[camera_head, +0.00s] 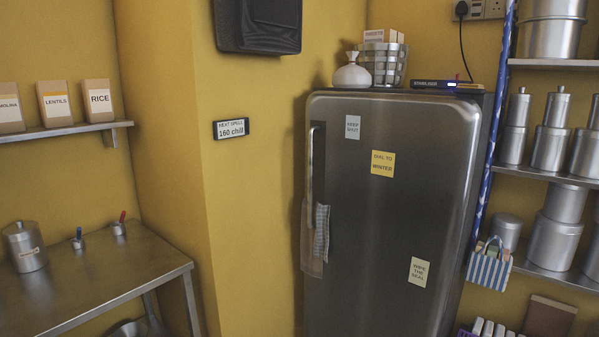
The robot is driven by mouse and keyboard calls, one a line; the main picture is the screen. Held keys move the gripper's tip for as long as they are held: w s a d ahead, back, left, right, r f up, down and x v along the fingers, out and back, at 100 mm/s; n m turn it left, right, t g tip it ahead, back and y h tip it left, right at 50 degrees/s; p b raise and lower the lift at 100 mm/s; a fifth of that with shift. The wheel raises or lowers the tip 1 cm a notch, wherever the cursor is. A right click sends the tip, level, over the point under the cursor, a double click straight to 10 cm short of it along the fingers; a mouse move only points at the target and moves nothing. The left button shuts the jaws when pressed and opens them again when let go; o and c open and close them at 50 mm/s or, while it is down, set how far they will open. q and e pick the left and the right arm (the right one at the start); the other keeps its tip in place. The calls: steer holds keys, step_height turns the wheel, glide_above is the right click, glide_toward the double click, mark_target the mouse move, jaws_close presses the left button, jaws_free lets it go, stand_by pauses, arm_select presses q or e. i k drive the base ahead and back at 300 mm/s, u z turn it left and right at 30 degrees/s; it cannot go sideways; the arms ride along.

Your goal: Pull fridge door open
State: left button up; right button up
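A steel-grey fridge stands right of the middle of the head view, and its door (400,215) looks closed. A long vertical handle (313,175) runs down the door's left edge. A checked cloth (321,232) hangs at the handle's lower end. Paper notes are stuck on the door: a pale one (353,126), a yellow one (382,164) and a cream one (420,272). Neither of my grippers shows in this view.
A steel table (95,280) with a canister (25,246) is at the left. A wall shelf (65,131) holds labelled boxes. Shelves of steel canisters (550,132) stand right of the fridge.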

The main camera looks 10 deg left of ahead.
mark_target(388, 177)
steer(key=u, duration=0.65)
steer(key=i, duration=0.6)
steer(key=u, duration=0.65)
steer(key=i, duration=1)
steer(key=z, duration=0.3)
